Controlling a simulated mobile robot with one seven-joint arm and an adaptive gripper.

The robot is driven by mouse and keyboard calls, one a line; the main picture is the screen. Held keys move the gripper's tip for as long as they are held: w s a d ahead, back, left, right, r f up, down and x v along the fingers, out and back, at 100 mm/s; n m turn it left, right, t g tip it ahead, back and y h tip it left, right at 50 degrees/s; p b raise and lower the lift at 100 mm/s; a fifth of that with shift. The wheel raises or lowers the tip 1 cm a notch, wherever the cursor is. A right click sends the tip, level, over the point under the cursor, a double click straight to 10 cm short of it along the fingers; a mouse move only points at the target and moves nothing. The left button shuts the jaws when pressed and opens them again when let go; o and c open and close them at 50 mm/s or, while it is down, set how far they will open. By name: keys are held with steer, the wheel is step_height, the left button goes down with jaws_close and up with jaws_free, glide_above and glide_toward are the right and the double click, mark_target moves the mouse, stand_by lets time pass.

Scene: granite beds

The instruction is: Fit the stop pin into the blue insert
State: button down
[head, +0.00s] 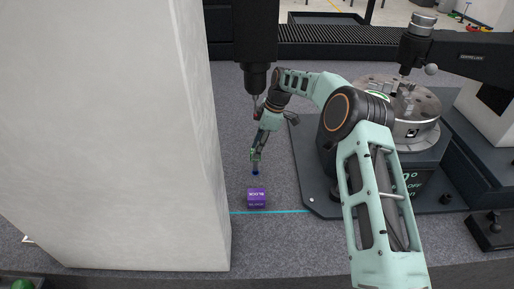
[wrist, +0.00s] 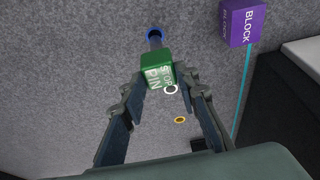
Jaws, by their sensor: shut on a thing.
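The stop pin is a green block with "STOP PIN" lettering (wrist: 158,71) and a grey shank, seen in the wrist view. My gripper (wrist: 159,80) is shut on its green body, one finger on each side; it also shows in the head view (head: 256,154), pointing down. The blue insert (wrist: 154,33) is a ring in the grey granite surface. It shows as a small blue spot just below my fingertips in the head view (head: 255,172). The shank's end overlaps the blue ring in the wrist view; I cannot tell whether it is inside or above it.
A purple block marked "BLOCK" (head: 257,198) stands near the insert, by a cyan line (head: 281,212). A white ring (wrist: 171,88) and a yellow ring (wrist: 180,120) lie in the granite. A pale pillar (head: 110,130) rises left; a dark machine with a round table (head: 408,112) stands right.

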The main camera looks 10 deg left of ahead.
mark_target(255, 161)
steer(key=shift+f+b, duration=1.3)
steer(key=shift+f, duration=0.75)
